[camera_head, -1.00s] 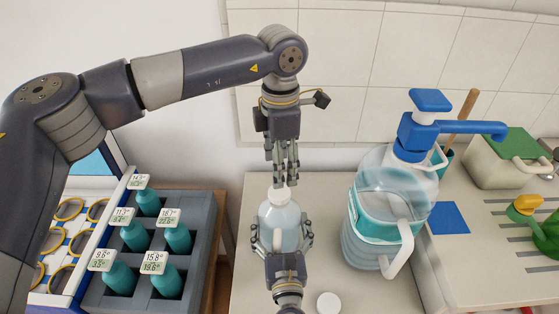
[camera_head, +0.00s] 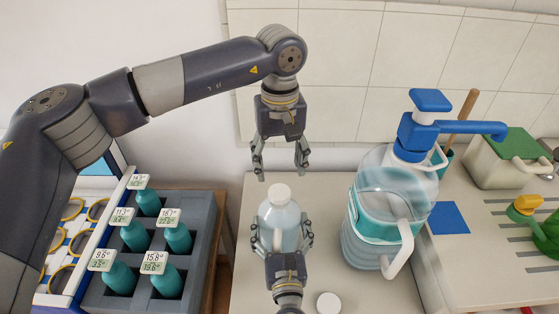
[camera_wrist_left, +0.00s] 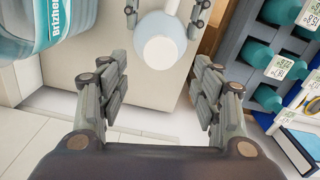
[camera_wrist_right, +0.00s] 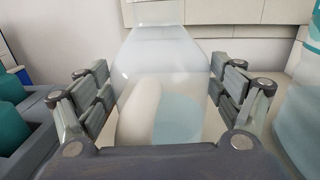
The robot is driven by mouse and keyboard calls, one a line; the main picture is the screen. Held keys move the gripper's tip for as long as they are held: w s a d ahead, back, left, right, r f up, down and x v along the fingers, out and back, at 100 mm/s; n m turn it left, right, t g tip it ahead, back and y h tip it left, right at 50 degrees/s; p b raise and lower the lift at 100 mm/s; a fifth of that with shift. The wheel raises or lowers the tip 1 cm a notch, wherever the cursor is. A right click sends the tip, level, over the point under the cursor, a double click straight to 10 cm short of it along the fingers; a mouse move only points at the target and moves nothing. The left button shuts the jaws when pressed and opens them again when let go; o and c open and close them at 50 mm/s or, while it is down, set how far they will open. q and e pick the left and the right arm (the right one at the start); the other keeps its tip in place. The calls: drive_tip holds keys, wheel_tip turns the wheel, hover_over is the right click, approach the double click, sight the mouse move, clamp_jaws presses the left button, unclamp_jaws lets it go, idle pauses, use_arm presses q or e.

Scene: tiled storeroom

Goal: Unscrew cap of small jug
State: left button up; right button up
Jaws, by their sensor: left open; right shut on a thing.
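The small jug (camera_head: 280,222) stands upright on the counter, a translucent pale-blue body with a white cap (camera_head: 279,193) on its neck. My right gripper (camera_head: 280,240) is shut on the jug's body from the near side; the jug fills the right wrist view (camera_wrist_right: 165,90) between the fingers. My left gripper (camera_head: 280,172) points down above the cap, its fingers spread wide and empty, apart from the cap. In the left wrist view, the cap (camera_wrist_left: 161,52) shows beyond and between the open fingers (camera_wrist_left: 163,85).
A big water jug (camera_head: 375,245) with a blue pump (camera_head: 425,130) stands close on the right. A loose white lid (camera_head: 328,303) lies near the counter's front. A grey rack (camera_head: 202,240) of teal bottles stands at left. A blue square (camera_head: 448,218) lies right.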

sight(280, 192)
use_arm(q)
drive_tip(key=m, duration=0.6)
drive_tip(key=shift+m, duration=0.3)
drive_tip(key=shift+f, duration=4)
